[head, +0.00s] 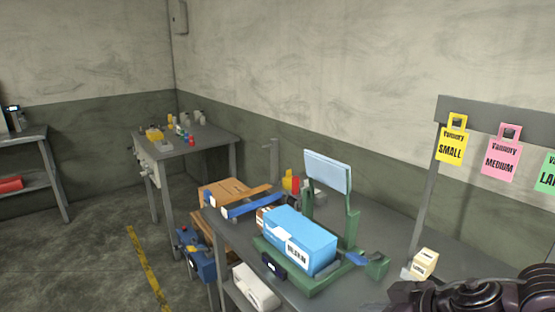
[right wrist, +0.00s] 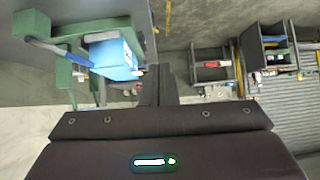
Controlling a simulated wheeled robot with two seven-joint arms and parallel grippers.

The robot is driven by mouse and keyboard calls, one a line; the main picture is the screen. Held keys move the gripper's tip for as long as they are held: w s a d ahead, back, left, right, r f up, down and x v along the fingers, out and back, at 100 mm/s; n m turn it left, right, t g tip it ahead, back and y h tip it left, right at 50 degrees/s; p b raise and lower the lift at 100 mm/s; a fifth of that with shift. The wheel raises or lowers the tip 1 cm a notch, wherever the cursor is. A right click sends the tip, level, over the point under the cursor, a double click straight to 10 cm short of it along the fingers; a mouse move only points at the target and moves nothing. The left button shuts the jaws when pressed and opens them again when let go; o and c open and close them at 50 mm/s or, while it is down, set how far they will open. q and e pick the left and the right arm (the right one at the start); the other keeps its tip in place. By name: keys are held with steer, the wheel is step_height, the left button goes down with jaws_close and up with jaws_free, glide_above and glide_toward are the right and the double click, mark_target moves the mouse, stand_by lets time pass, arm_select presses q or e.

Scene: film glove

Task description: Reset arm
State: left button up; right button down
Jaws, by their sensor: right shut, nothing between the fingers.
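My right arm (head: 475,296) shows as dark links at the bottom right corner of the head view. My right gripper (right wrist: 159,82) is shut and empty in the right wrist view, its dark fingers together. It appears clear of the blue box (right wrist: 112,58), which is at the upper left there. In the head view the blue box (head: 301,240) rests on a green stand (head: 318,283) on the grey workbench. My left gripper is not in view.
The grey workbench (head: 384,226) runs along the wall. A small cream box (head: 424,262) sits near my right arm. Yellow and pink tags (head: 451,142) hang from a rail above. A second table (head: 205,140) stands at the back left. The floor at left has open room.

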steer(key=w+a+f+t, duration=0.2)
steer(key=a+t, duration=0.1)
steer(key=a, duration=0.2)
steer(key=s+d+f+m+g+h, duration=0.3)
steer(key=s+d+f+g, duration=0.1)
steer(key=s+f, duration=0.4)
steer(key=s+d+f+m+g+h, duration=0.3)
steer(key=s+d+f, duration=0.1)
steer(key=s+f, duration=0.4)
step_height(320, 180, down, 30)
steer(key=s+g, duration=0.1)
steer(key=s, duration=0.1)
steer(key=s+d+f+g, duration=0.1)
steer(key=s+d+f, duration=0.2)
steer(key=s+f, duration=1.4)
steer(key=shift+s+f+n+g+h, duration=0.15)
steer(key=shift+s+n+g+h, duration=0.15)
steer(key=shift+s, duration=0.75)
